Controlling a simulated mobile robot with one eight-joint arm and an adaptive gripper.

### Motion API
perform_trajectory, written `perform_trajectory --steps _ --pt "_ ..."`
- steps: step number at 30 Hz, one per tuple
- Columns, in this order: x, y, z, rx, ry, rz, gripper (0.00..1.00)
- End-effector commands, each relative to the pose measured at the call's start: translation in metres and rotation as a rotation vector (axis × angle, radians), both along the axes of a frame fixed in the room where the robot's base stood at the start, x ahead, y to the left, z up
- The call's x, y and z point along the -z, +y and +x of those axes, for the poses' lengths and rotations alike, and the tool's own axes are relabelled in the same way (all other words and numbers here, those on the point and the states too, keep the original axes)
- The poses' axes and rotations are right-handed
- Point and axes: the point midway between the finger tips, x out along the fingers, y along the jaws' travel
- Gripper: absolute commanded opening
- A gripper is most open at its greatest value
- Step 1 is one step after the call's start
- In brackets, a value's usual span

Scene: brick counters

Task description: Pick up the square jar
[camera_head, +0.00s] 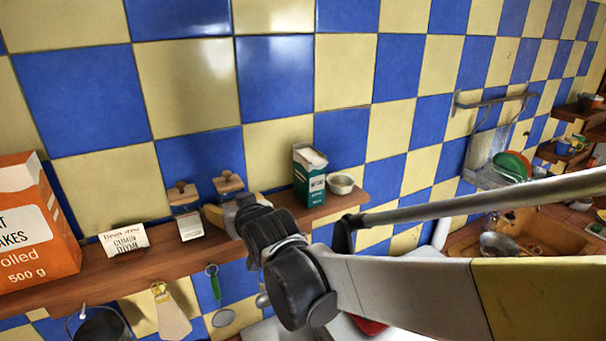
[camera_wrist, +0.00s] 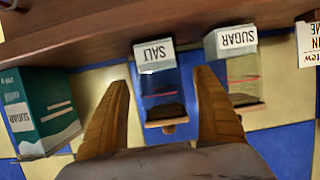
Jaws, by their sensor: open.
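Two square glass jars with wooden lids stand side by side on the wooden shelf. The wrist view, which looks upside down, shows one labelled SALT (camera_wrist: 160,92) and one labelled SUGAR (camera_wrist: 242,72). In the head view the salt jar (camera_head: 229,184) is partly hidden behind my gripper (camera_head: 218,213), and the sugar jar (camera_head: 184,198) stands to its left. My gripper is open. In the wrist view its two tan fingers (camera_wrist: 160,85) appear on either side of the salt jar, with gaps visible. I cannot tell how deep the fingers reach around it.
A green box (camera_head: 309,176) and a small metal bowl (camera_head: 341,183) stand right of the jars. A small card packet (camera_head: 125,241) and a large orange box (camera_head: 35,225) stand to the left. Utensils hang below the shelf edge (camera_head: 140,268). The tiled wall is close behind.

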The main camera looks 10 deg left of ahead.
Motion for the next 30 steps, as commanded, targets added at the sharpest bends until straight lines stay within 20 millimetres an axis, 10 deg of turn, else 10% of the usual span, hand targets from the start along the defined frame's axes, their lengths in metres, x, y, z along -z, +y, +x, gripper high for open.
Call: perform_trajectory --steps 12,19,30 --pt "0.0072 0.0125 0.0151 0.000 0.000 0.000 0.78" --pt "0.0072 0.0124 0.0150 0.000 0.000 0.000 0.11" --pt "0.0051 0.0124 0.0150 0.000 0.000 0.000 0.10"
